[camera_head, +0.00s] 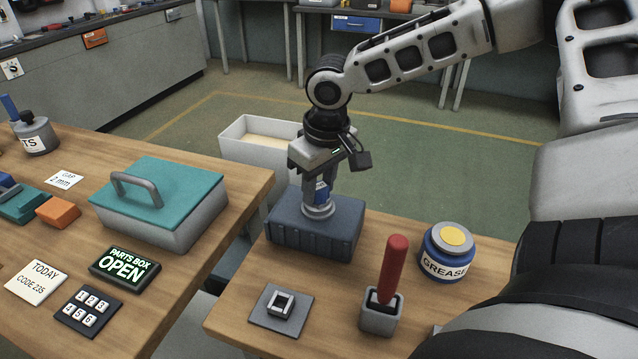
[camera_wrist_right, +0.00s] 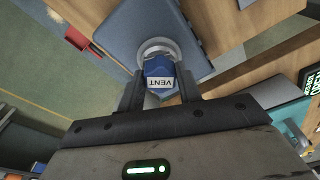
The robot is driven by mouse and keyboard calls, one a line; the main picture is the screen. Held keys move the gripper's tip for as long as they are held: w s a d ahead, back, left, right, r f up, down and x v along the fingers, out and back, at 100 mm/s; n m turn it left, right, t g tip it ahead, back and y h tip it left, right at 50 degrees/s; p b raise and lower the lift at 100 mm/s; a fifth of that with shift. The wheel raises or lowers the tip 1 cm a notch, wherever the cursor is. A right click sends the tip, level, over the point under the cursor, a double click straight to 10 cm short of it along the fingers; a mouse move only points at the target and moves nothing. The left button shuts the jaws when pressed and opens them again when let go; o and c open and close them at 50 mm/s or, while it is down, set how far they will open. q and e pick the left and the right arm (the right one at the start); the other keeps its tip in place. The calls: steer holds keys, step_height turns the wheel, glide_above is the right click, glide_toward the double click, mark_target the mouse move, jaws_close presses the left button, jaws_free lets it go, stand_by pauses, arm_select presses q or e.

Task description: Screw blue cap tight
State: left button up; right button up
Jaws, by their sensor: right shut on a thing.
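The blue cap (camera_head: 321,190) sits on a light grey round neck (camera_head: 318,210) on top of a dark blue-grey block (camera_head: 312,234). In the right wrist view the cap (camera_wrist_right: 159,68) carries a white label reading VENT, and the pale ring of the neck shows around its far side. My right gripper (camera_head: 320,187) comes down from above, and its two fingers are shut on the cap; the fingers also show on both sides of it in the right wrist view (camera_wrist_right: 160,92). Whether the cap is fully seated is hidden. My left gripper is not in view.
On the same bench stand a GREASE jar (camera_head: 446,254), a red-handled tool in a grey holder (camera_head: 380,318) and a grey plate with a square socket (camera_head: 281,309). The left bench holds a teal-lidded box (camera_head: 160,190), an OPEN sign (camera_head: 125,268) and a keypad (camera_head: 89,311). A gap separates the benches.

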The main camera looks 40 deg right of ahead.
steer(key=m+b, duration=0.1)
steer(key=m, duration=0.1)
steer(key=shift+f+m, duration=0.1)
steer(key=shift+m, duration=0.2)
steer(key=m, duration=0.4)
steer(key=shift+h+b, duration=0.4)
